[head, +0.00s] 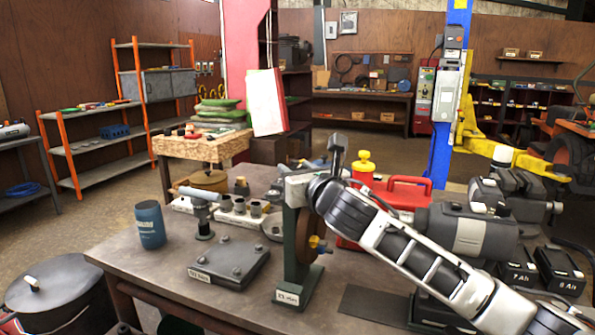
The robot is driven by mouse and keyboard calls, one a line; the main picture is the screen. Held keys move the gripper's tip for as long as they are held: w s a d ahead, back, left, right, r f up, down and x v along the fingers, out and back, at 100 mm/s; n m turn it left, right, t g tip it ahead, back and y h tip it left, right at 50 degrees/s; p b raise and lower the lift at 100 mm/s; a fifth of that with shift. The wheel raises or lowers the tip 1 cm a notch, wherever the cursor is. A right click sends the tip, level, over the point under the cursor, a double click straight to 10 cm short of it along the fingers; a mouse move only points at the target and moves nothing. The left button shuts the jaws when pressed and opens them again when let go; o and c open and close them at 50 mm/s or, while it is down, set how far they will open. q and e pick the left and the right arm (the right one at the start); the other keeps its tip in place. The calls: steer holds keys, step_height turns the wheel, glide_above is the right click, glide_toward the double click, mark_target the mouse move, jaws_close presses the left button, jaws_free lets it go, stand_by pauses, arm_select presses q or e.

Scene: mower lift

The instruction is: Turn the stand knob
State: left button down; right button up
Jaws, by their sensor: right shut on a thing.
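The green stand (297,240) rises upright from the workbench near the middle, with a label on its foot and a pale block (297,183) at its top. A brown disc and a small yellow part (318,243) show on its right side, lower down. My right arm reaches in from the lower right, and my right gripper (313,187) is at the stand's top, shut on the stand knob. The wrist hides the knob and the fingertips. My left gripper is not in view.
The workbench (140,262) carries a blue cup (150,225), a grey plate with bolts (228,262) and small cups left of the stand. A red can (405,193) and dark battery packs (557,268) stand to the right. The bench's front left is clear.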

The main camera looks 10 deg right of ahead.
steer(key=shift+d+n+y, duration=0.1)
steer(key=shift+n+y, duration=0.2)
steer(key=shift+y, duration=0.2)
steer(key=n+g+y, duration=0.1)
steer(key=n+y, duration=0.1)
steer(key=n+g+y, duration=0.1)
steer(key=n+y, duration=0.1)
steer(key=y, duration=0.1)
steer(key=shift+d+r+g+y, duration=0.1)
steer(key=shift+g+y, duration=0.2)
steer(key=shift+n+g+y+b, duration=0.55)
steer(key=shift+n+g+y, duration=1)
steer(key=shift+y, duration=0.25)
steer(key=shift+g, duration=0.25)
steer(key=o, duration=1)
